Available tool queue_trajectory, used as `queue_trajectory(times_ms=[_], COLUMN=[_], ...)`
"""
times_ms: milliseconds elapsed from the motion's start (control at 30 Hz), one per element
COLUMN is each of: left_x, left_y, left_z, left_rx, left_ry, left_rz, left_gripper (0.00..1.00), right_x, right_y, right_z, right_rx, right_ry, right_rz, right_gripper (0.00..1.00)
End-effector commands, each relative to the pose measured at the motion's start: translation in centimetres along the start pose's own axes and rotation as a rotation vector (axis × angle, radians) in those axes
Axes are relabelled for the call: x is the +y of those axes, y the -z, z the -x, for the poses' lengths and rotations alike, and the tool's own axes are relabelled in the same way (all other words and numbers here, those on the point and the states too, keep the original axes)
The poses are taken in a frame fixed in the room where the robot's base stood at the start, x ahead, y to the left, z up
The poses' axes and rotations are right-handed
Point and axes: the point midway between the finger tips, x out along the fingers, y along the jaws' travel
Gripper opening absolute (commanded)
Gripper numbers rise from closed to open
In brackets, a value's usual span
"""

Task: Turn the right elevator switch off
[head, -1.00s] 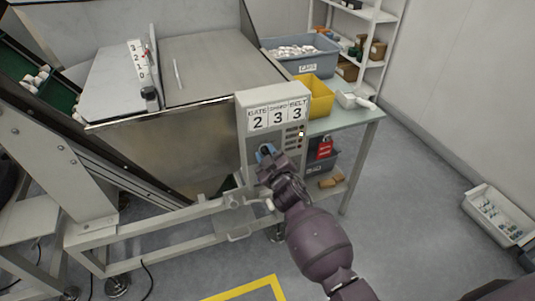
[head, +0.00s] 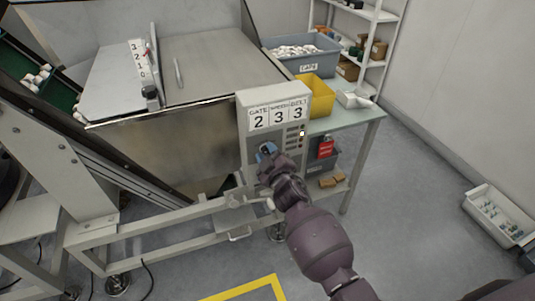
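A grey control box (head: 272,98) stands at the machine's front right corner, with number cards reading 2, 3, 3 under the labels gate, speed and belt. A column of small buttons, one lit (head: 302,133), runs down its right side. My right gripper (head: 264,152) is at the lower front of the box, by a small blue part (head: 266,148). The gripper hides most of that part and whatever switch lies behind it. I cannot tell whether its fingers are open or touching anything. My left gripper is not in view.
A green-topped table (head: 345,120) beside the box holds a yellow bin (head: 318,95) and a grey tub of caps (head: 325,57). A metal frame rail (head: 165,217) runs below the box. Floor at the right is clear up to a parts tray (head: 497,215).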

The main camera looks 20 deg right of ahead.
Motion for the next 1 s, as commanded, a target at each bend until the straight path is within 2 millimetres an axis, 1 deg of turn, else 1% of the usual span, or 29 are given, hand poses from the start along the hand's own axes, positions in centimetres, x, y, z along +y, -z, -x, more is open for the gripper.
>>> queue_trajectory(times_ms=[33, 100, 367, 533, 667, 1000], left_x=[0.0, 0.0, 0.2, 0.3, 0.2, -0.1], left_y=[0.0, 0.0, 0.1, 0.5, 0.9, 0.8], left_z=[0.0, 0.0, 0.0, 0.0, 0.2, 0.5], left_rx=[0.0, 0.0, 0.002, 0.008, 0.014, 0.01], left_ry=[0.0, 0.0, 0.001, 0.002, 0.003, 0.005], left_rz=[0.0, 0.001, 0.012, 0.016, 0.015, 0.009], left_gripper=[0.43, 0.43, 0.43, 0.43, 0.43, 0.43], right_x=[0.0, 0.0, 0.0, 0.1, 0.1, 0.1], right_y=[0.0, 0.0, 0.0, 0.0, 0.1, 0.1], right_z=[0.0, 0.0, 0.0, 0.9, 2.6, 8.0], right_rx=[0.0, 0.0, 0.0, 0.0, 0.0, 0.0], right_ry=[0.0, 0.0, 0.0, 0.0, -0.001, -0.001], right_rz=[0.0, 0.0, -0.001, -0.002, -0.003, -0.002], right_gripper=[0.45, 0.55, 0.55, 0.55, 0.55, 0.55])
